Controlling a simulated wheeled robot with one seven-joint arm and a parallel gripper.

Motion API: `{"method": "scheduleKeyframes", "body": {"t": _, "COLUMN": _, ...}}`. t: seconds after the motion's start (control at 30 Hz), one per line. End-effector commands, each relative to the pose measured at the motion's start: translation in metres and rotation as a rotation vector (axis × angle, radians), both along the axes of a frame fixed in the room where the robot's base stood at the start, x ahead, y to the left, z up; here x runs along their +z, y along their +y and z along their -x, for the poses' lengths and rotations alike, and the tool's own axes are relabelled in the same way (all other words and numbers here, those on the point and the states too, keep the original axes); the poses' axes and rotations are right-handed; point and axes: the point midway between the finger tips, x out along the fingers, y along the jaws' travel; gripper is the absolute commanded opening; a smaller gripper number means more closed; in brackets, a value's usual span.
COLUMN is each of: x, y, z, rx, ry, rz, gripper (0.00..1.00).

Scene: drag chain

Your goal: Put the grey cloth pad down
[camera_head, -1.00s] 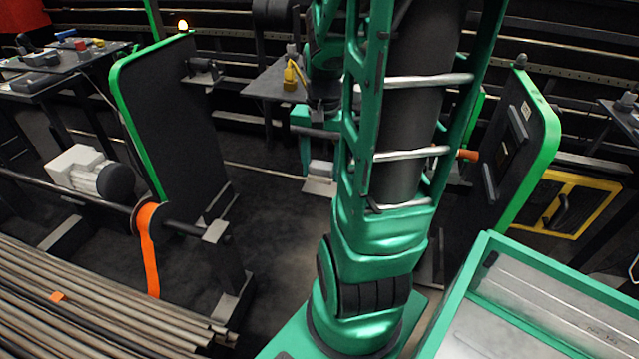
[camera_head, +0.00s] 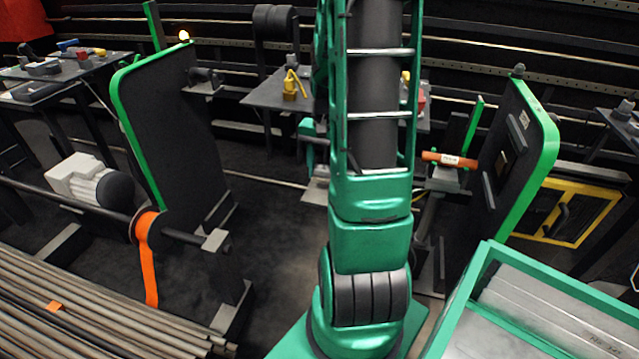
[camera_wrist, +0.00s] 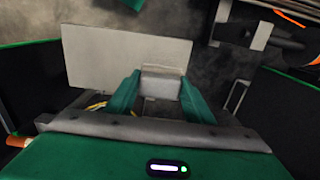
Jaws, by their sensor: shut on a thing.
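In the wrist view, my gripper (camera_wrist: 160,92) has its two green fingers shut on a small light grey block-like piece, the grey cloth pad (camera_wrist: 162,84). A flat pale grey plate (camera_wrist: 105,58) shows beyond and to the left of the fingers. I cannot tell the gap between the pad and this plate. In the head view, my own upright arm hides the gripper and the pad.
Black panels with green edges stand left (camera_head: 165,130) and right (camera_head: 520,150). An orange cylinder (camera_head: 448,159) sits on a support near the right panel. Rods (camera_head: 80,300) lie at lower left. A green-rimmed bin (camera_head: 560,275) is at lower right. Dark floor is clear left of my arm.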

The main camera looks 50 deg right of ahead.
Motion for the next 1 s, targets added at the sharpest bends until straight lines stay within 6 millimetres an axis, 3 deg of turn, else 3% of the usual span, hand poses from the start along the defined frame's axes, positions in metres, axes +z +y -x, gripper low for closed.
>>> {"method": "scheduleKeyframes", "body": {"t": 0.3, "x": -0.037, "y": 0.0, "z": 0.001, "rx": -0.001, "ry": 0.002, "rz": -0.002, "gripper": 0.2}}
{"method": "scheduleKeyframes", "body": {"t": 1.0, "x": -0.052, "y": 0.001, "z": 0.001, "rx": -0.001, "ry": 0.004, "rz": -0.004, "gripper": 0.2}}
